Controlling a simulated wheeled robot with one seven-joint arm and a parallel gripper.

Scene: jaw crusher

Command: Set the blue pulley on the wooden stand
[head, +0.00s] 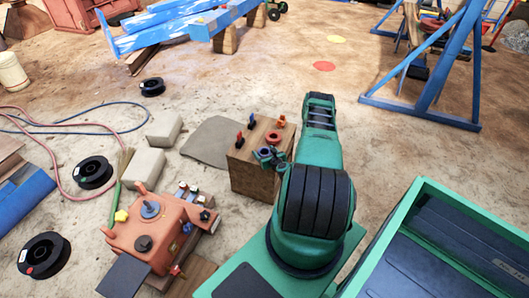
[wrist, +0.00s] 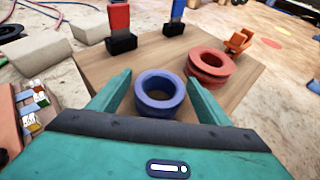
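The blue pulley (wrist: 160,93) is a grooved ring lying flat at the near part of the wooden stand's top in the wrist view. The wooden stand (head: 250,177) is a box-like block left of my arm in the head view; its bare top shows in the wrist view (wrist: 150,57). My gripper (wrist: 158,76) is open, with one green finger on each side of the pulley and a visible gap to each. In the head view my gripper (head: 269,157) is small and low over the stand's near top edge. The pulley's underside is hidden.
A red pulley (wrist: 209,67) sits close behind the right finger. Red (wrist: 120,30) and blue (wrist: 175,18) upright pieces in black bases and an orange piece (wrist: 239,40) stand along the stand's far side. An orange machine (head: 150,235) is at left.

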